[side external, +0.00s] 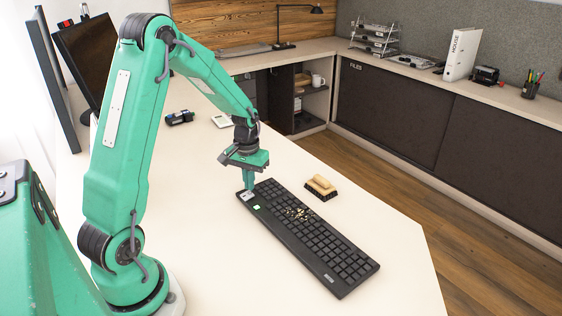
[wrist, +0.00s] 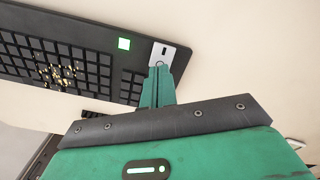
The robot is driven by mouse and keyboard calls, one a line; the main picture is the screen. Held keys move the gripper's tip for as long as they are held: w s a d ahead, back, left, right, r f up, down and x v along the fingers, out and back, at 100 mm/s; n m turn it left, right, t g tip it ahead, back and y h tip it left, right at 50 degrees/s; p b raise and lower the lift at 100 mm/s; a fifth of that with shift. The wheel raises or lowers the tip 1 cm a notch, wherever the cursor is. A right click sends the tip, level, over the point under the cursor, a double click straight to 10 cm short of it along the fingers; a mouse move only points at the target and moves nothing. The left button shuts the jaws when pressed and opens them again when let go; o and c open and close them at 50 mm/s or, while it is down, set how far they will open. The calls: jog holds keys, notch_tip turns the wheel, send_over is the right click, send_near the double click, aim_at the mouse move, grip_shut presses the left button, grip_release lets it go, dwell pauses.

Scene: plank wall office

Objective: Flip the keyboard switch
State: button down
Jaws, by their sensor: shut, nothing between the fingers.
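A black keyboard (side external: 315,240) lies on the pale desk, and part of it fills the upper left of the wrist view (wrist: 85,50). A light grey switch plate (wrist: 166,55) with a small dark slot sits at the keyboard's end. A square light (wrist: 124,44) beside the plate glows green. My gripper (side external: 249,188) points down at that end of the keyboard. In the wrist view its closed fingertips (wrist: 160,70) overlap the lower edge of the plate. I cannot tell whether they touch it. The gripper is shut and empty.
Yellowish crumbs (side external: 299,213) lie on the keys. A brush with a tan handle (side external: 321,186) lies beyond the keyboard. A dark small object (side external: 180,117) and a white device (side external: 222,121) lie farther back on the desk. The desk in front of the keyboard is clear.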

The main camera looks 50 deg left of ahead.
aim_at(251, 195)
jog(key=shift+f, duration=0.9)
dwell(0.8)
jog(key=shift+r, duration=3.55)
jog(key=shift+r, duration=0.1)
jog(key=s+d+r+m+t, duration=0.3)
jog(key=s+d+r, duration=0.2)
jog(key=d+r, duration=0.5)
jog(key=s+d+r+m+t, duration=0.2)
jog(key=s+d+r+m, duration=0.1)
jog(key=s+d, duration=0.5)
jog(key=shift+s+r+t, duration=0.3)
jog(key=shift+s+r, duration=0.55)
jog(key=shift+s, duration=0.1)
